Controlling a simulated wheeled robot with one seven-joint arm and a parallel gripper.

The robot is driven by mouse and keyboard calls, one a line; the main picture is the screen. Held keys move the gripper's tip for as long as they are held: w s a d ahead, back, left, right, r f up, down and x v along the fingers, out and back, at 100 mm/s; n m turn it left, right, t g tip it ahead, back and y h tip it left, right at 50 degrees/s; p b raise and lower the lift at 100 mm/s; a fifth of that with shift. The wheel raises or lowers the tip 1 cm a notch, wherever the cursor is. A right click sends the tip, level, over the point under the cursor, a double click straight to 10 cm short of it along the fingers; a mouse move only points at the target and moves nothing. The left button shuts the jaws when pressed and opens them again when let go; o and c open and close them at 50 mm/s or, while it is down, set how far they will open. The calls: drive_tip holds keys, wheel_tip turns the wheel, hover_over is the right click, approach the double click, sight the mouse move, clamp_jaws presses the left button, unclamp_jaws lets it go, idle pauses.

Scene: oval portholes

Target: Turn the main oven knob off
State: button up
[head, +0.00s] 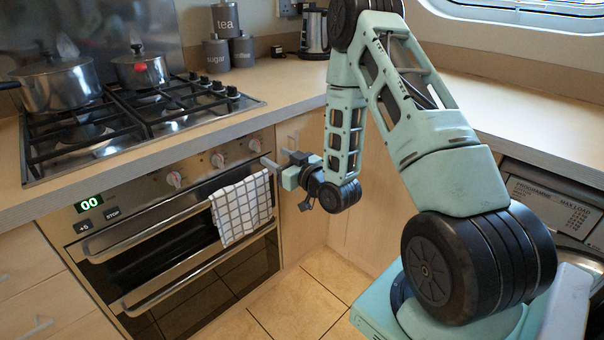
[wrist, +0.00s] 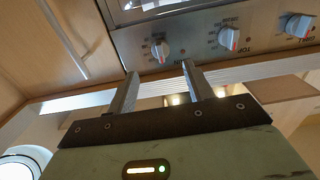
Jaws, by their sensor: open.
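The right-end knob (head: 255,145) is nearest my gripper (head: 271,166); the middle knob (head: 217,160) and left knob (head: 174,179) are farther along. In the wrist view the panel appears upside down. The nearest knob (wrist: 160,50) is just beyond my open, empty fingers (wrist: 158,70), apart from them. Its label is small and partly hidden by a finger, so I cannot read it surely. The middle knob (wrist: 228,38) is labelled TOP, and another knob (wrist: 298,25) is at the right.
A checked towel (head: 241,208) hangs from the upper oven handle (head: 150,229), below the knobs. The worktop edge (head: 300,109) overhangs the panel. Two pans (head: 58,88) (head: 140,72) stand on the hob above. The tiled floor (head: 325,290) in front is clear.

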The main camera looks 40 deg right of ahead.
drive_tip(key=s+p, duration=0.4)
drive_tip(key=s, duration=0.5)
drive_tip(key=shift+s+d+p, duration=0.15)
drive_tip(key=shift+s+p, duration=0.15)
drive_tip(key=shift+s, duration=0.1)
drive_tip(key=w+a+r+n+g+y+p, duration=0.3)
drive_tip(key=w+a+n+g, duration=0.15)
drive_tip(key=a, duration=0.65)
drive_tip(key=s+a+r+g+p, duration=0.25)
drive_tip(key=a+r+g, duration=0.3)
drive_tip(key=a, duration=0.45)
drive_tip(key=s+a+r+g+h, duration=0.1)
drive_tip(key=s+r, duration=0.3)
drive_tip(key=s, duration=0.4)
drive_tip(key=s+a+r+n+g+h+p, duration=0.1)
drive_tip(key=s+a+r+g, duration=0.3)
drive_tip(key=s, duration=0.4)
drive_tip(key=s+a+r+n+g+h+p, duration=0.1)
drive_tip(key=s+a+r+g, duration=0.2)
drive_tip(key=s, duration=0.5)
drive_tip(key=shift+a+r, duration=0.25)
drive_tip(key=shift+r, duration=0.15)
